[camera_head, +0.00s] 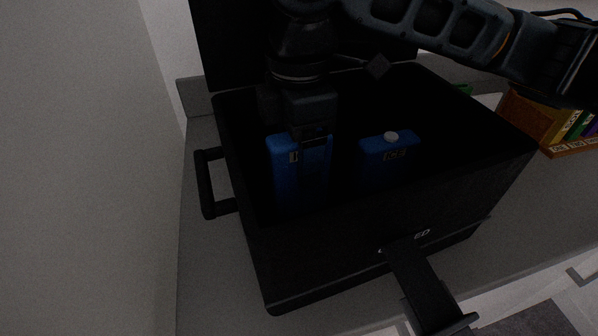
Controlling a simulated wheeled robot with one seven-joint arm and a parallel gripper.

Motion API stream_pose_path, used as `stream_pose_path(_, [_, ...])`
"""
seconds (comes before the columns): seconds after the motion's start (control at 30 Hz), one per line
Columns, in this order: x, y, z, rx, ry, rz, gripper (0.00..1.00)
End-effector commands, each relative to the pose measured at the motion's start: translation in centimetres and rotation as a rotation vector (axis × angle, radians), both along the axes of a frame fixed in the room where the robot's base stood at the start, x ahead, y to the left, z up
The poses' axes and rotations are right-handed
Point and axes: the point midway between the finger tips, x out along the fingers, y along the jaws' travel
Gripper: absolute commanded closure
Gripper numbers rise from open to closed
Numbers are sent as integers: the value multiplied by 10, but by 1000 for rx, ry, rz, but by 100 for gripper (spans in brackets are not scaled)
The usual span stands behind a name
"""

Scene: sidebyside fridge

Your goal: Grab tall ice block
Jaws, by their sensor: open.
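A tall blue ice block (286,178) stands upright inside a black open cooler box (350,250), on its left side. A second blue ice block (387,157) with a round white cap stands to its right, with its top lower down in the box. My gripper (309,140) points down into the cooler over the tall block. Its fingers are at the block's top and overlap it in the picture; whether they touch it cannot be told. The gripper is open. The dark interior hides the lower parts of both blocks.
The cooler's lid (230,45) stands open behind. A side handle (205,185) sticks out on the left, and a black latch (425,285) hangs at the front. A pale wall (80,170) is close on the left. A brown crate (527,115) with colourful items stands at right.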

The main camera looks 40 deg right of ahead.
Motion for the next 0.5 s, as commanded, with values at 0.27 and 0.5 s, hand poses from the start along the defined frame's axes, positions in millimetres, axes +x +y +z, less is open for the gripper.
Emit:
stream_pose_path(0.27, [0,0,-11,1,0,0,32])
stream_pose_path(0.5, [0,0,-10,0,0,0,46])
